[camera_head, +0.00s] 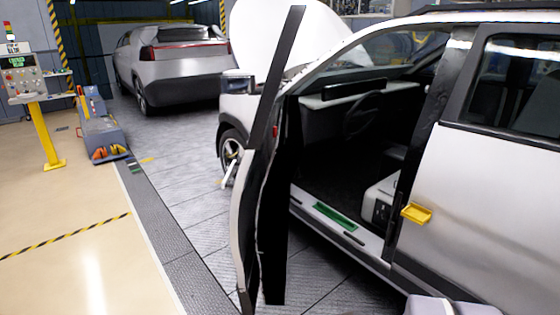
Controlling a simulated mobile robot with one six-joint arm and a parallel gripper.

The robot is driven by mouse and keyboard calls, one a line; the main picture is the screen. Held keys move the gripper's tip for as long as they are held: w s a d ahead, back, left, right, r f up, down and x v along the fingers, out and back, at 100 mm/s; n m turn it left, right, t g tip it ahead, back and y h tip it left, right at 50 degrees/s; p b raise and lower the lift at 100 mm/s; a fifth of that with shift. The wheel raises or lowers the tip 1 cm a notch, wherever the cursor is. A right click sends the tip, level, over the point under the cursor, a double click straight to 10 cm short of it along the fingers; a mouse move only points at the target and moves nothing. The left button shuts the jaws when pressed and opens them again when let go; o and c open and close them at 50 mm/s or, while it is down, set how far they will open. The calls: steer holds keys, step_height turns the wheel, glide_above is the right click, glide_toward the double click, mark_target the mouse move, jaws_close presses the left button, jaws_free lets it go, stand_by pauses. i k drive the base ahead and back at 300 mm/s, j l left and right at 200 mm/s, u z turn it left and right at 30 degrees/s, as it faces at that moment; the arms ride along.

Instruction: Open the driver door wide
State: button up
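The driver door (246,225) of the near silver car stands swung out from the body, seen almost edge-on, with a clear wide gap between it and the door opening. The opening shows the dark cabin, the steering wheel (361,116), part of a seat (381,197) and a sill with a green strip (335,215). A small pale and yellow piece (229,170) shows just left of the door, near the front wheel; I cannot tell what it is. The door's outer face is mostly hidden. My gripper is not in view.
The rear door (480,190) with a yellow handle (416,213) is shut. The hood (290,35) is raised. Another silver car (180,65) stands behind. A control panel on a yellow post (45,135) and a grey unit (102,138) stand left. The floor left of the door is clear.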

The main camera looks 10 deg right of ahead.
mark_target(260, 205)
steer(key=i+j+z, duration=0.15)
steer(key=j, duration=0.55)
steer(key=i+j+z, duration=0.2)
steer(key=j, duration=0.5)
steer(key=j+z, duration=0.15)
steer(key=j, duration=0.6)
steer(key=i+l+u, duration=0.15)
steer(key=l, duration=0.7)
steer(key=l+u, duration=0.15)
steer(key=l, duration=0.65)
